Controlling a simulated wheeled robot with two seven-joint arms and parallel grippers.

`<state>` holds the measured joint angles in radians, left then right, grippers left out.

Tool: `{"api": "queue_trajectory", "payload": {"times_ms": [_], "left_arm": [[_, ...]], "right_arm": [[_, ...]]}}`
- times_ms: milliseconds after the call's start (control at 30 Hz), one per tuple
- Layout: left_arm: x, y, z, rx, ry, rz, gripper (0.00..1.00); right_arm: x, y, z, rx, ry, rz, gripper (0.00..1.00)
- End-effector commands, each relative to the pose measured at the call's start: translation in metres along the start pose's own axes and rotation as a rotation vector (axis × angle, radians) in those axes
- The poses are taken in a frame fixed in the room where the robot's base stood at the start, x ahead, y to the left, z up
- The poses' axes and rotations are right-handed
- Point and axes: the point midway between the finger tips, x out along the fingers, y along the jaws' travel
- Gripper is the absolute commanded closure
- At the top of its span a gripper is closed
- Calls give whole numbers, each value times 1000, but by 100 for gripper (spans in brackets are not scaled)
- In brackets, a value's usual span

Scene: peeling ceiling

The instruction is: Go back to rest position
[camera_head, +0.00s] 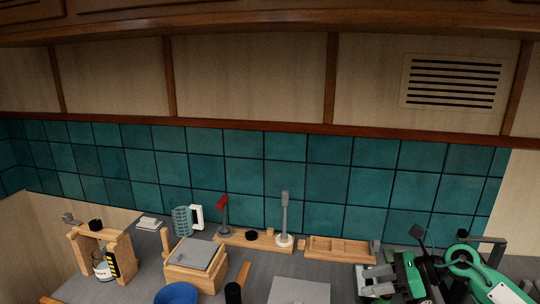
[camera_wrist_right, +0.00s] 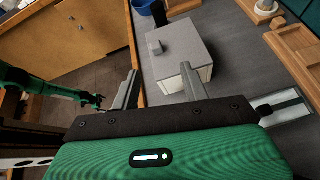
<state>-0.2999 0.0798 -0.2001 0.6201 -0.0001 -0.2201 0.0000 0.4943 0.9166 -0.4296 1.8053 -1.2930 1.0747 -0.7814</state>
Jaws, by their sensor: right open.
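My right gripper (camera_head: 374,281) is at the lower right of the head view, over the counter's front part, with its green body to its right. In the right wrist view, its two grey fingers (camera_wrist_right: 158,72) stand apart with nothing held between them. A light grey box (camera_wrist_right: 180,55) with a small knob lies beyond the fingertips; I cannot tell its exact distance. A green arm with a dark end (camera_wrist_right: 95,100), which looks like my left one, shows at the left of the wrist view. Its jaws are too small to read. The left gripper does not show in the head view.
The grey counter (camera_head: 246,284) holds a wooden stand (camera_head: 76,250), a wooden box with a grey lid (camera_head: 196,254), a blue bowl (camera_head: 177,293), a grey block (camera_head: 300,291) and a wooden tray (camera_head: 338,250). Teal tiles (camera_head: 240,172) form the wall behind.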

Motion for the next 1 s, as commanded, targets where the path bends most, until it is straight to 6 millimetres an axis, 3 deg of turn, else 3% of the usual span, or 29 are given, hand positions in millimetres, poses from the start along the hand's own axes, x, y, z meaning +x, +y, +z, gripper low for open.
{"api": "queue_trajectory", "payload": {"times_ms": [33,100,200,367,500,633,767,867,1000], "left_arm": [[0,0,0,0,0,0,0],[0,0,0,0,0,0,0],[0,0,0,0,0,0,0],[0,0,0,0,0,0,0],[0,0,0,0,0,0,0],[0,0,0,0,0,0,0],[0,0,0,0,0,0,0],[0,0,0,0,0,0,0],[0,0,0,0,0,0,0]], "right_arm": [[16,11,10,59,-104,8,55],[31,22,26,156,-252,8,55],[42,34,47,320,-459,4,55],[44,40,65,632,-765,-12,55],[35,37,60,944,-1005,-44,55],[25,32,36,1261,-1202,-93,55],[18,33,-6,1595,-1367,-166,55],[16,41,-47,1859,-1473,-246,55],[19,67,-110,2233,-1583,-391,55]]}}
